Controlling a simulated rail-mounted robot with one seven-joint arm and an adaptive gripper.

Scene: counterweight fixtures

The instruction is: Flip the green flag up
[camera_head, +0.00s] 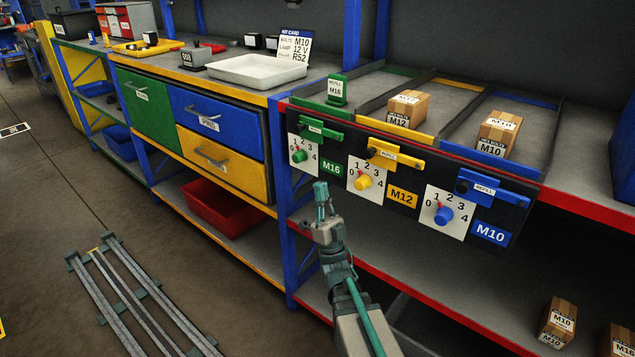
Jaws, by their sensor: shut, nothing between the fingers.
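The green flag (321,131) is a bar marked REFILL on the dark front panel, above the M16 dial. It lies roughly level along the panel, like the yellow flag (395,157) and the blue flag (494,190). My gripper (321,188) is shut and empty. In the picture it is below the green flag, near the M16 label, apart from the flag. The exact gap in depth is hard to tell.
The M16 dial (298,157) and M12 dial (363,183) are on the panel near my gripper. A green REFILL M16 sign (337,91) stands in the lane behind the flag. Boxes (406,110) (497,135) sit in the other lanes. A white tray (258,71) is at left.

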